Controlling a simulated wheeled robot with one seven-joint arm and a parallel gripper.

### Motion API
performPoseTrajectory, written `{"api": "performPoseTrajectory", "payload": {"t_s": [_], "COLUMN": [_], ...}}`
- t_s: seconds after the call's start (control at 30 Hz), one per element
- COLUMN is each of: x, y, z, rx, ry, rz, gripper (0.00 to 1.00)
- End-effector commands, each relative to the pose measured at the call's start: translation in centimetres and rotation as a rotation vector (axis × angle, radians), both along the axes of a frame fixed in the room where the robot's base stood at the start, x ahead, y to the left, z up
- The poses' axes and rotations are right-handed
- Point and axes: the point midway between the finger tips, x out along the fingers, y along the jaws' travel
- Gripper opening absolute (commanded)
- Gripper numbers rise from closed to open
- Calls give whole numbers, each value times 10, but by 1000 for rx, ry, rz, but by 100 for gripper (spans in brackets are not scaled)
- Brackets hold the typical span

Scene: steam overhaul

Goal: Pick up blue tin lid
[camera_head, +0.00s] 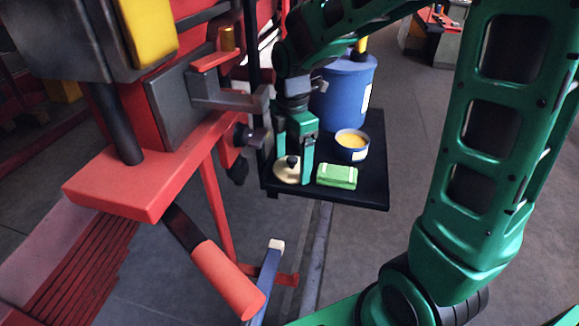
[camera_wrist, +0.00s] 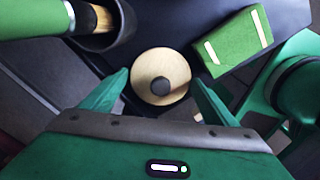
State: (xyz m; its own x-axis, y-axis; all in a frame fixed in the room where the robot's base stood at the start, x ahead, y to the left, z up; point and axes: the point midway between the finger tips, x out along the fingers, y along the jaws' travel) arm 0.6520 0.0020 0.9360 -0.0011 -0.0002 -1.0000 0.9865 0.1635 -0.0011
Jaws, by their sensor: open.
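The lid (camera_head: 288,170) is a pale cream-gold disc with a dark round knob, lying on a black shelf (camera_head: 371,192) near its front left corner. It also shows in the wrist view (camera_wrist: 150,63), lying flat. A blue tin (camera_head: 352,155), open with yellow contents, stands behind and to the right on the shelf. My gripper (camera_head: 294,160) points down over the lid, open and empty. In the wrist view its green fingers (camera_wrist: 158,82) stand on either side of the lid's knob; whether they touch the lid is unclear.
A green block (camera_head: 337,176) with pale stripes lies right of the lid. A large blue drum (camera_head: 343,92) stands behind the tin. Red and grey machinery (camera_head: 160,165) crowds the left. In the wrist view, a dark round holder (camera_wrist: 105,40) with a bristle-like end sits upper left.

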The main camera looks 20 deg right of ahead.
Motion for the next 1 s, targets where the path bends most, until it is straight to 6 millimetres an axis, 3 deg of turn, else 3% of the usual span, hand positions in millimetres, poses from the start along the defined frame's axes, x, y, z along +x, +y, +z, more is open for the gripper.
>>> {"api": "performPoseTrajectory", "payload": {"t_s": [0.03,0.13,0.17,0.57,1.0], "x": [0,0,0,0,-1], "y": [0,0,0,1,3], "z": [0,0,0,4,36], "rx": [0,0,0,0,0], "ry": [0,0,0,-1,0], "rz": [0,0,0,1,10], "gripper": [79,55,54,54,54]}}
